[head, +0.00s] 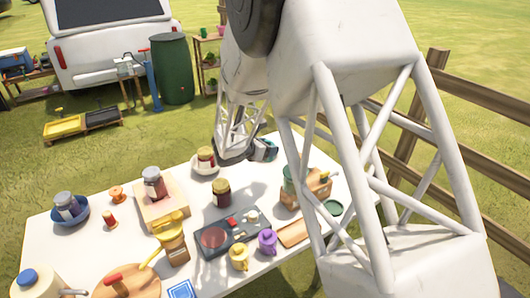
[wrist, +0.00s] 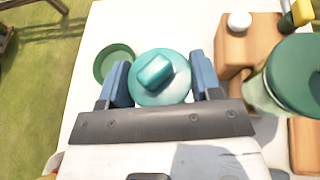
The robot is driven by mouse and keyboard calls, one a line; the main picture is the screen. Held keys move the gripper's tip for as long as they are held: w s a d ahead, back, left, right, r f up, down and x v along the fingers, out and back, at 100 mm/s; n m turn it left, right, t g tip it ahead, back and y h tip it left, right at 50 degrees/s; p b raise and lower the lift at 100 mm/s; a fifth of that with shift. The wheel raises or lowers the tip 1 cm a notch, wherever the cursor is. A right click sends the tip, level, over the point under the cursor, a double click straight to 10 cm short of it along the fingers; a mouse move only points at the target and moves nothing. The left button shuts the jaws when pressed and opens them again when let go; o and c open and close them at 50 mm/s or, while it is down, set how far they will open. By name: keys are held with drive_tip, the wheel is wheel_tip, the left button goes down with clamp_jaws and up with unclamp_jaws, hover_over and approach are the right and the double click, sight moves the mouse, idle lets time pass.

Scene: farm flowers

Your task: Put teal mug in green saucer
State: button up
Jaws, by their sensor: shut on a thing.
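The teal mug (wrist: 172,92) is between the two blue fingers of my gripper (wrist: 160,68) in the wrist view, with its blocky handle facing the camera. My gripper is shut on it. The green saucer (wrist: 105,64) lies on the white table just left of the mug in the wrist view, partly hidden by the left finger. My gripper (head: 262,150) is above the table's far edge there; the mug is only a small teal patch (head: 271,148).
The wooden box (wrist: 235,55) and a green-lidded jar (wrist: 297,68) stand right of the mug in the wrist view. In the head view, jars, a dark tray (head: 215,252), a yellow mug (head: 239,257) and a purple mug (head: 267,242) crowd the table (head: 262,210).

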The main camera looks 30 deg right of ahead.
drive_tip(key=shift+x, duration=0.9)
drive_tip(key=shift+w+d+f, duration=0.1)
drive_tip(key=shift+f, duration=2.25)
drive_tip(key=w+d, duration=0.2)
drive_tip(key=w, duration=0.3)
drive_tip(key=w+d+f, duration=0.1)
drive_tip(key=w+d, duration=0.1)
drive_tip(key=w, duration=0.2)
drive_tip(key=w+d, duration=0.2)
drive_tip(key=w, duration=0.3)
drive_tip(key=shift+w+d+f, duration=0.25)
drive_tip(key=shift+w, duration=0.05)
drive_tip(key=shift+f, duration=1.75)
drive_tip(key=shift+f, duration=0.15)
